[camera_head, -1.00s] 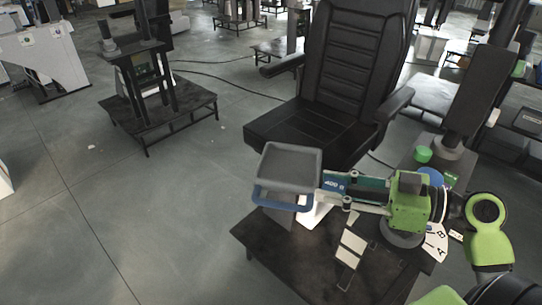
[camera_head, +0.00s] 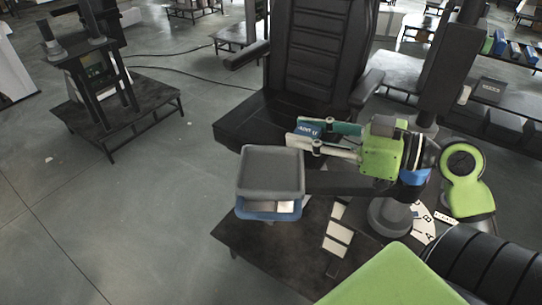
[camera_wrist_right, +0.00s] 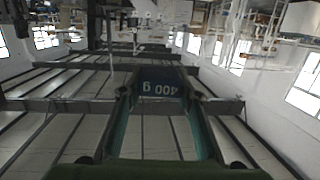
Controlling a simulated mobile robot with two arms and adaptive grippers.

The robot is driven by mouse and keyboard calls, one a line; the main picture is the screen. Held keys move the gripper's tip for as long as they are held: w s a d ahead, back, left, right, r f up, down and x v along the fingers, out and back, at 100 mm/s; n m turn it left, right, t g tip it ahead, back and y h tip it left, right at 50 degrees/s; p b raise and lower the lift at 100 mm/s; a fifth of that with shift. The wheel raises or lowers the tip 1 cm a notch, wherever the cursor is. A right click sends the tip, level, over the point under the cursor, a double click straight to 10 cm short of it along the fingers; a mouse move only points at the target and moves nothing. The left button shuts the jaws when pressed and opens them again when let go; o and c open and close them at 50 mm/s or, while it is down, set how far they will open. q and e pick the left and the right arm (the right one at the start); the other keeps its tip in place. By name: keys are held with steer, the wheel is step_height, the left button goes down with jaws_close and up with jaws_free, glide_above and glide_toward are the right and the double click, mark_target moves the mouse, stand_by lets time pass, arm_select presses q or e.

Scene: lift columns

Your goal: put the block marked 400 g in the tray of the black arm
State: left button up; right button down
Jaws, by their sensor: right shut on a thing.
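The block marked 400 g (camera_head: 308,129) is dark blue with white lettering. My right gripper (camera_head: 312,138) comes in from the right and is shut on it. In the right wrist view the block (camera_wrist_right: 160,87) sits between the fingertips, its lettering upside down. The black arm (camera_head: 345,183) runs left from a post and bears a grey tray (camera_head: 272,160), which looks empty. In the head view the block shows above and right of the tray's far edge, apart from it; its height is hard to tell. My left gripper is not in view.
A blue tray (camera_head: 268,215) with pale and dark contents hangs just below the grey one. A dial with letters (camera_head: 425,225) lies by the post. A black chair (camera_head: 310,65) stands behind. A dark stand (camera_head: 115,110) stands farther off.

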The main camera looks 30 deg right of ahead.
steer(key=p, duration=0.2)
glide_above(271, 172)
step_height(271, 172, down, 6)
steer(key=shift+s+f, duration=0.1)
steer(key=shift+f, duration=0.15)
step_height(271, 172, down, 3)
steer(key=shift+r+p, duration=0.1)
steer(key=shift+p, duration=0.55)
steer(key=shift+f, duration=0.3)
steer(key=shift+f+b, duration=0.65)
steer(key=shift+b, duration=0.2)
steer(key=c, duration=1.5)
jaws_free()
